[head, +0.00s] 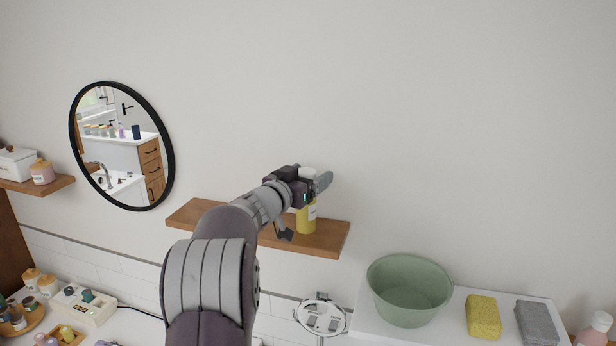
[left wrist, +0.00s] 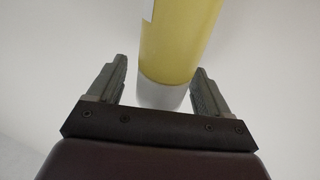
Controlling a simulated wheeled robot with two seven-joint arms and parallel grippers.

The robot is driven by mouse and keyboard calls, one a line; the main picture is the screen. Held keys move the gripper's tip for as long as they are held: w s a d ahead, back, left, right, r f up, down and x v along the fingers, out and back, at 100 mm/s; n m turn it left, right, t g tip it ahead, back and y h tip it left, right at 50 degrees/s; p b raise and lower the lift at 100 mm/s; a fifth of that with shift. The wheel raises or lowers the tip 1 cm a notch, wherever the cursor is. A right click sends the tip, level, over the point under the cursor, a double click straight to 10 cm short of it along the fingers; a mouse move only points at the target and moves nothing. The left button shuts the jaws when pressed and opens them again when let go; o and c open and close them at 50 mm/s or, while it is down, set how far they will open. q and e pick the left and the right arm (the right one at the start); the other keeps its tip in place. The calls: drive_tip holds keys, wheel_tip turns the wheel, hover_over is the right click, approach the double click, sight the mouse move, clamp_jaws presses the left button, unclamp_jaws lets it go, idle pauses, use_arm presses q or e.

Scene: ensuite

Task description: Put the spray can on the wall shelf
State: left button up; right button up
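The spray can (head: 306,217) is yellow with a pale label and a white cap, and it appears to stand upright on the wooden wall shelf (head: 334,237). My left gripper (head: 304,206) is at the can, over the shelf, and partly covers it. In the left wrist view the can (left wrist: 178,45) shows between the two spread fingers (left wrist: 160,80), with a visible gap on each side. The left gripper is open. My right gripper is not in view.
A round black-framed mirror (head: 171,165) hangs left of the shelf. Below right, a green bowl (head: 408,292), a yellow sponge (head: 482,316) and a grey block (head: 536,322) sit on a white surface. A small round mirror (head: 320,316) stands below the shelf. The wall above is clear.

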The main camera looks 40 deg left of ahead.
use_arm(q)
drive_tip(key=shift+r, duration=0.15)
drive_tip(key=s+b, duration=0.4)
drive_tip(key=s, duration=0.8)
drive_tip(key=shift+d, duration=0.25)
